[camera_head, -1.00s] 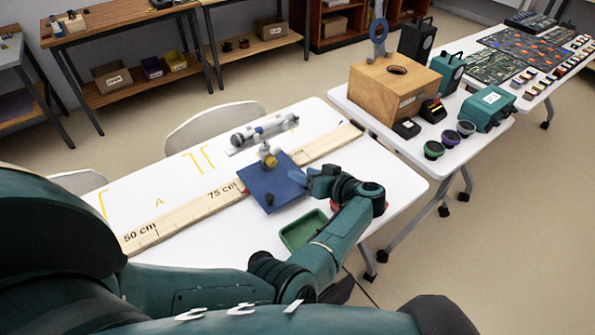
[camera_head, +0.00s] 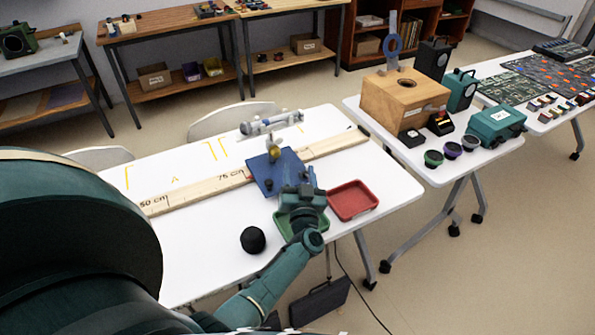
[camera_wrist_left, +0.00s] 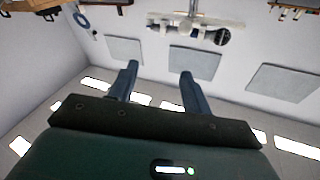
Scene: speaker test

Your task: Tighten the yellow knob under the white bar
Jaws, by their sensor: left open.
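The white bar (camera_head: 268,124) is held level above the blue base plate (camera_head: 260,172) on the table. The small yellow knob (camera_head: 275,153) sits just under the bar. The bar also shows near the top of the left wrist view (camera_wrist_left: 190,22), which looks upside down. My left gripper (camera_head: 296,184) is in front of the stand, at the plate's near right side, apart from the knob. In the left wrist view its two fingers (camera_wrist_left: 158,74) are spread with nothing between them. My right gripper is not in view.
The table's left part is fairly clear.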

